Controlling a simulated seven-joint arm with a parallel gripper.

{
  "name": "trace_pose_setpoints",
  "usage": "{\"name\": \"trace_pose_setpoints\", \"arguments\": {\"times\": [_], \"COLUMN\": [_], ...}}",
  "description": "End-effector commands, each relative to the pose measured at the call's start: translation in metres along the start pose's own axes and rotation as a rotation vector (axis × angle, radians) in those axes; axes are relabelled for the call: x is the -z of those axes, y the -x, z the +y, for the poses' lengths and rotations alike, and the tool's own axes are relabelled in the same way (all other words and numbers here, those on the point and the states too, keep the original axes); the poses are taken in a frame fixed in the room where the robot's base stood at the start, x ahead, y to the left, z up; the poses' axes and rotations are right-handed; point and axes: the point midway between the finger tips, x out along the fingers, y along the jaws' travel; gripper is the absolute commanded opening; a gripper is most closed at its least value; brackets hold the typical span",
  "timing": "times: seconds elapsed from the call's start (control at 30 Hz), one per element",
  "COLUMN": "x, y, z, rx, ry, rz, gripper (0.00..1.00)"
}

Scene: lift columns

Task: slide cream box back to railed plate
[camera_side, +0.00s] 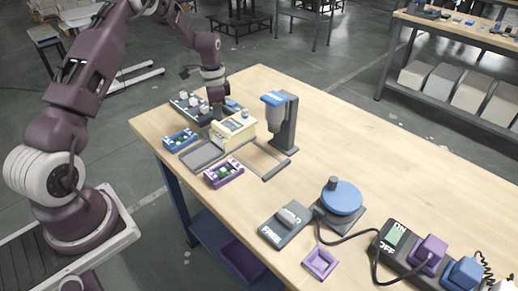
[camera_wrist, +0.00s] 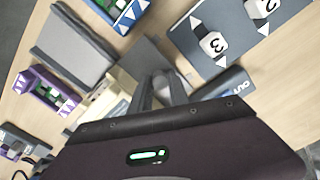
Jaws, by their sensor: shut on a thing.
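The cream box (camera_side: 235,129) stands near the far left of the table, with dark marks on top. It also shows in the wrist view (camera_wrist: 112,95), partly hidden by my gripper's body. A flat grey plate with raised edges (camera_side: 203,156), likely the railed plate, lies just in front of the box. It shows in the wrist view (camera_wrist: 68,48) as a bare tray.
A grey frame (camera_side: 273,172) extends right of the box, near a blue-topped stand (camera_side: 287,125). A blue tray (camera_side: 180,139) and a purple tray (camera_side: 224,173) flank the plate. A dark numbered panel (camera_wrist: 222,35) is close by. A blue turntable (camera_side: 341,198) stands farther right.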

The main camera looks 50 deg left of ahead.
Motion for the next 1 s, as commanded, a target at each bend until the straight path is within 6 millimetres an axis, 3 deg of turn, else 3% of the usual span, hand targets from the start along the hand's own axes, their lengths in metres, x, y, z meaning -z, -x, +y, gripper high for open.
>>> {"name": "trace_pose_setpoints", "arguments": {"times": [0.03, 0.1, 0.47, 1.0], "x": [0.002, 0.002, 0.001, 0.001], "y": [0.001, 0.001, 0.001, 0.049], "z": [-0.001, 0.0, 0.0, 0.0], "rx": [0.004, 0.003, 0.0, 0.002], "ry": [0.0, 0.0, 0.0, 0.0], "rz": [0.006, 0.005, 0.002, 0.002], "gripper": [0.28, 0.41, 0.42, 0.42]}}
